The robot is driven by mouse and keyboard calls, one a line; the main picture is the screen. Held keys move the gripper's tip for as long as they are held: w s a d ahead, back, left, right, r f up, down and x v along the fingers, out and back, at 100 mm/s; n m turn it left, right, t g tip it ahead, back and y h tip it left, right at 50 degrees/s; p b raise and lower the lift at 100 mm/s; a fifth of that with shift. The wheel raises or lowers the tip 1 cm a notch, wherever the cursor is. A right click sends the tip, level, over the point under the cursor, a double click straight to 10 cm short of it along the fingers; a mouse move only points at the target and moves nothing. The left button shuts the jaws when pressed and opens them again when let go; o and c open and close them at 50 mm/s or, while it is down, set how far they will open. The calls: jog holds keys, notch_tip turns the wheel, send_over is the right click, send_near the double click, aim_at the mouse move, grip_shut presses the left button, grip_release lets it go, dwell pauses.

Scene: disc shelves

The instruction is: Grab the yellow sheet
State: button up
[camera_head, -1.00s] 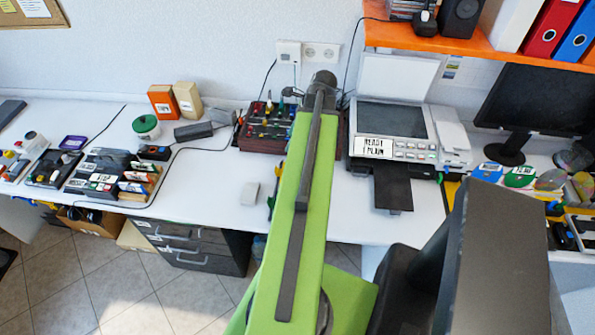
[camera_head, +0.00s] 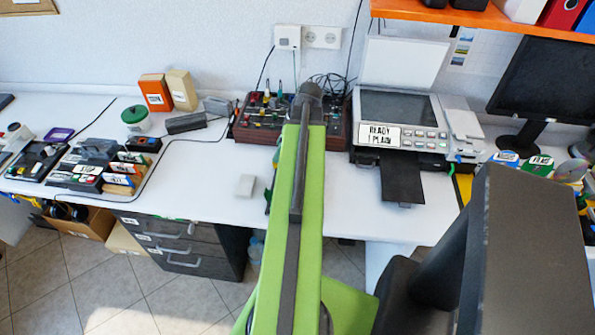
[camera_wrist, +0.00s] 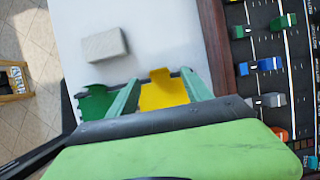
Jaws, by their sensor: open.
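The yellow sheet (camera_wrist: 163,92) shows in the wrist view, at the edge of the white table, between my two teal fingers. My gripper (camera_wrist: 160,76) is open and holds nothing. I cannot tell the height of the fingers above the sheet. In the head view my green arm stretches over the table and hides this sheet and most of my gripper.
A green sheet (camera_wrist: 95,103) lies left of my fingers. A pale block (camera_wrist: 104,45) is on the table, also in the head view (camera_head: 245,186). A panel of coloured sliders (camera_wrist: 270,65) stands on the right. A printer (camera_head: 397,120) is right of my arm.

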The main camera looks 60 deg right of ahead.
jog(key=b+x, duration=0.5)
jog(key=shift+s+a+f, duration=0.1)
jog(key=shift+f, duration=0.1)
jog(key=shift+r, duration=0.2)
grip_shut()
